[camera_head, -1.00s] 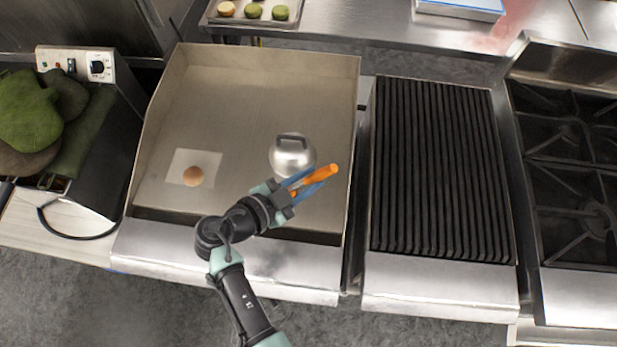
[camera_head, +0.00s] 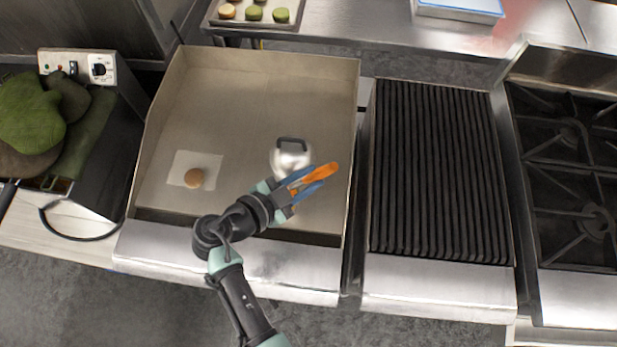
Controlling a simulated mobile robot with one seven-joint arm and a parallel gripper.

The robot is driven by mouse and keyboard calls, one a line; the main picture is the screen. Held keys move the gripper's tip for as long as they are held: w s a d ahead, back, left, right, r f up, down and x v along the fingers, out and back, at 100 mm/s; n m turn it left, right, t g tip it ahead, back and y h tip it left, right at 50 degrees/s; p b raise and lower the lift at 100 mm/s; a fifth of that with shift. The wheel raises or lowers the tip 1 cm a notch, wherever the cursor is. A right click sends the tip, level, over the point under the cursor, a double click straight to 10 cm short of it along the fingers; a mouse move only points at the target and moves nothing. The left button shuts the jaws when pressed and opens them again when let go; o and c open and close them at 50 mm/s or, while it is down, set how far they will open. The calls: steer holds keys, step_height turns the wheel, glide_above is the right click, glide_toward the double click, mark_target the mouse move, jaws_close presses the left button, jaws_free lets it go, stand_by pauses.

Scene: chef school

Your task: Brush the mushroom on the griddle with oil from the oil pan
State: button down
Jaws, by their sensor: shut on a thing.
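The mushroom (camera_head: 194,178), small, round and brown, sits on a white square (camera_head: 207,161) at the left of the griddle (camera_head: 245,100). A shiny metal vessel with a dark handle (camera_head: 291,157), which looks like the oil pan, stands on the griddle to the right of the mushroom. My gripper (camera_head: 303,188) is shut on an orange-handled tool (camera_head: 322,174), which looks like the brush. It is just in front of the vessel and overlaps its lower edge in the view. I cannot see the bristles, or whether the tool touches the vessel.
The griddle has raised walls at its back and sides. A dark ribbed grill (camera_head: 440,170) is to the right, with burners (camera_head: 570,135) beyond. Green oven mitts (camera_head: 30,120) lie at the left. A tray (camera_head: 280,24) with small round items is behind. The griddle's back half is clear.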

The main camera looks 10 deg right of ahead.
steer(key=shift+r+p, duration=1.2)
steer(key=shift+r, duration=1.4)
